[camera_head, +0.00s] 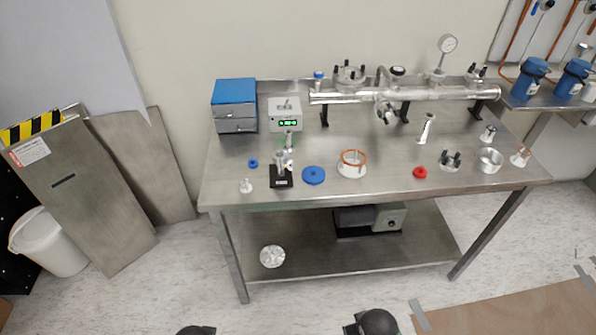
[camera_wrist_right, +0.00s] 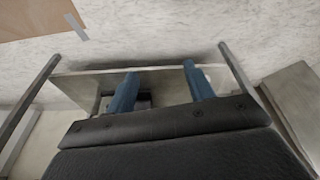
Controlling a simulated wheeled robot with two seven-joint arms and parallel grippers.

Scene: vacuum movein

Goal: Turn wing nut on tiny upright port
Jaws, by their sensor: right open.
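A long silver vacuum pipe (camera_head: 420,95) lies along the back of the steel table on dark supports. Short upright ports rise from it: a small one with a blue top (camera_head: 319,76) at its left end, and one under a round gauge (camera_head: 447,45) at the right. The wing nut is too small to make out. A small metal upright piece on a black base (camera_head: 281,178) stands near the table's front left. My right gripper (camera_wrist_right: 160,80) shows in the right wrist view, its two blue fingers apart and empty, far from the pipe. My left gripper is not in view.
The steel table (camera_head: 330,190) carries a blue-topped box (camera_head: 234,105), a display unit (camera_head: 285,114), a blue disc (camera_head: 313,175), a copper-coloured ring (camera_head: 354,157) and a red cap (camera_head: 420,172). A lower shelf (camera_head: 310,262) holds a pump (camera_head: 370,218). Panels lean at left. Floor in front is mostly clear.

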